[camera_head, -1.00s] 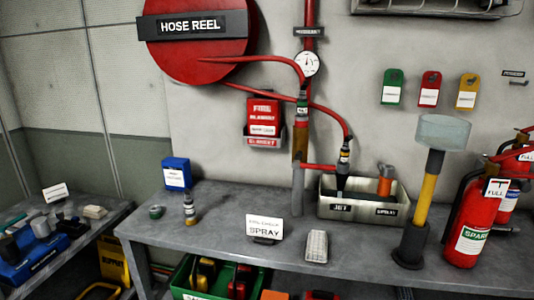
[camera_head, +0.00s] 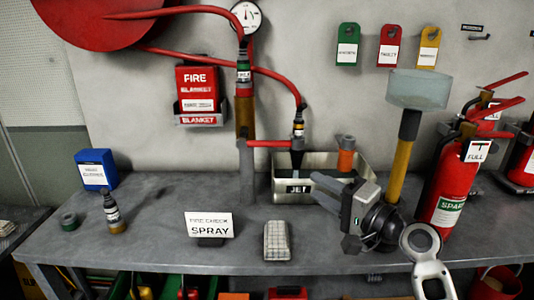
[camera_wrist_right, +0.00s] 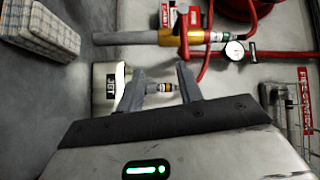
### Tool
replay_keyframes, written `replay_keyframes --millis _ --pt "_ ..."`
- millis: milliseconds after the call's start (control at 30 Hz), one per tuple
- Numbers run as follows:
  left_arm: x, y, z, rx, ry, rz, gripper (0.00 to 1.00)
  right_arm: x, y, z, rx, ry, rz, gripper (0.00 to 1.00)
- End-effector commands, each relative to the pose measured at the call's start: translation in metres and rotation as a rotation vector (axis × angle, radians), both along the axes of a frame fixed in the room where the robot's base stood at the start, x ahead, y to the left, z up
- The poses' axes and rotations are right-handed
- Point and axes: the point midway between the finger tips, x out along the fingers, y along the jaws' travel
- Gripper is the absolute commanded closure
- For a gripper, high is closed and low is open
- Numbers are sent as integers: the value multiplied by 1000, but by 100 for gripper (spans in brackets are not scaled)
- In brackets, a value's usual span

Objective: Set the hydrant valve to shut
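The hydrant is a grey and brass standpipe (camera_head: 245,115) at the back of the bench, with a hose coupling on top. Its red valve lever (camera_head: 268,143) points level to the right, across the pipe. The standpipe also shows sideways in the right wrist view (camera_wrist_right: 130,38), with the red lever (camera_wrist_right: 183,42) near the fingers. My right gripper (camera_head: 318,188) is in front of the metal tray, below and right of the lever, apart from it. Its two fingers are spread and empty in the wrist view (camera_wrist_right: 158,90). My left gripper is not in view.
The tray (camera_head: 278,188) labelled JET holds an orange nozzle (camera_head: 346,155); a black-tipped hose end (camera_head: 298,130) hangs at it. A SPRAY card (camera_head: 209,225) stands left.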

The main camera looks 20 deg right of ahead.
Motion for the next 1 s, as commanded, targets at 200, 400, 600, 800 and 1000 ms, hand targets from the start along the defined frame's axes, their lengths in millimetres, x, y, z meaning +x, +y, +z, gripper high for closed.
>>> replay_keyframes --millis 200,400,600,800,1000 --pt "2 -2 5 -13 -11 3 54 8 -2 39 126 -52 53 64" --pt "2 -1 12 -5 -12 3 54 39 16 45 126 -52 53 64" --pt "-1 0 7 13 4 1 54 77 38 50 124 -51 53 64" --pt "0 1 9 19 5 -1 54 111 58 55 122 -50 52 64" --pt "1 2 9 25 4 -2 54 132 69 57 120 -50 51 64"
